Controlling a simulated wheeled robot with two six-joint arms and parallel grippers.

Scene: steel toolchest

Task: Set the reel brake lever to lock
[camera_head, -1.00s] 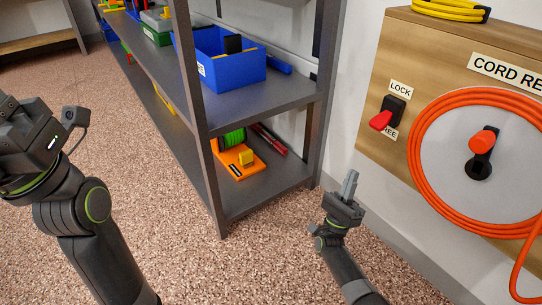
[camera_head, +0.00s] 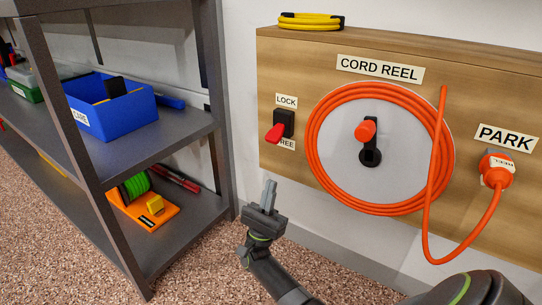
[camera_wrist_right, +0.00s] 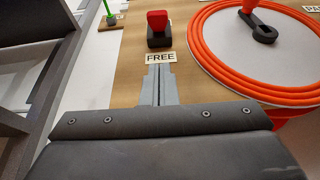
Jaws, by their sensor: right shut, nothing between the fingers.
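The reel brake lever (camera_head: 275,133) has a red handle on a black base, mounted on the wooden board between a LOCK label (camera_head: 286,101) above and a FREE label below. Its red handle points down and left, toward FREE, partly covering that label. My right gripper (camera_head: 268,196) is shut and empty, below the lever and apart from it. In the right wrist view the shut fingers (camera_wrist_right: 160,84) point toward the FREE label (camera_wrist_right: 160,58), with the red lever (camera_wrist_right: 157,20) beyond it. My left gripper is not in view.
The cord reel (camera_head: 318,150) with orange cord is right of the lever. An orange plug (camera_head: 496,168) sits under the PARK label. A steel shelf (camera_head: 190,128) with a blue bin (camera_head: 125,118) stands at the left. A yellow coil (camera_head: 312,20) lies on the board's top.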

